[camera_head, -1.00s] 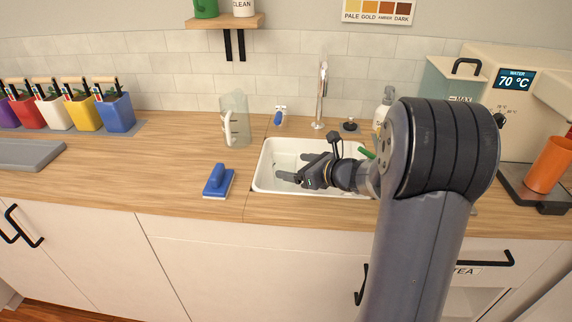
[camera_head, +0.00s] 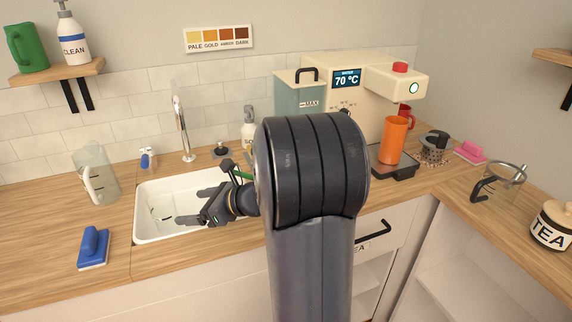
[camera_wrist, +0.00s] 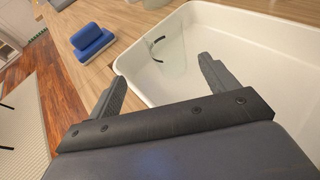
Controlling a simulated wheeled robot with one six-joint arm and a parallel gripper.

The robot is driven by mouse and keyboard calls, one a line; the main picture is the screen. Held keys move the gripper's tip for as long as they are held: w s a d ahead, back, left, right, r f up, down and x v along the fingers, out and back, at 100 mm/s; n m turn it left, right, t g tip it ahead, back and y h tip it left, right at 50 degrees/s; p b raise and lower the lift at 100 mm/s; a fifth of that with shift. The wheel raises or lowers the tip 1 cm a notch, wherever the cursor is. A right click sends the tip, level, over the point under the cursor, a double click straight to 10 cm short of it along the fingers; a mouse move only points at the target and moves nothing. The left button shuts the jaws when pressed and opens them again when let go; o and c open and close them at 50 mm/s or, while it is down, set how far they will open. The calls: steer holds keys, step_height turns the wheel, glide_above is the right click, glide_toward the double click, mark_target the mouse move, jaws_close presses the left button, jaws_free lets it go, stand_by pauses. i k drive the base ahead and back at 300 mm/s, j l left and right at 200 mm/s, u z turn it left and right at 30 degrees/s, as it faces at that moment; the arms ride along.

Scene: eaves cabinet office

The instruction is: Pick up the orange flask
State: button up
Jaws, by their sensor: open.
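The orange flask (camera_head: 393,140) stands upright on the black drip tray of the cream drinks machine, right of my arm in the head view. It looks like a plain tall orange cylinder. My gripper (camera_head: 191,206) is over the white sink, well to the left of the flask, and its fingers point left. In the wrist view my gripper (camera_wrist: 165,84) has its two fingers apart with nothing between them. The flask does not show in the wrist view.
The drinks machine (camera_head: 352,88) stands behind the flask, with a red mug (camera_head: 404,112) beside it. The sink (camera_head: 150,215) and blue scrubber (camera_head: 93,247) are left.

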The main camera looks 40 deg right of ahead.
mark_target(395, 129)
steer(key=k+j+z, duration=0.3)
steer(key=j+z, duration=0.1)
steer(key=z, duration=0.15)
steer(key=i+l+z, duration=0.1)
steer(key=z, duration=0.4)
steer(key=i+z, duration=0.15)
steer(key=z, duration=0.3)
steer(key=i+z, duration=0.15)
steer(key=z, duration=0.35)
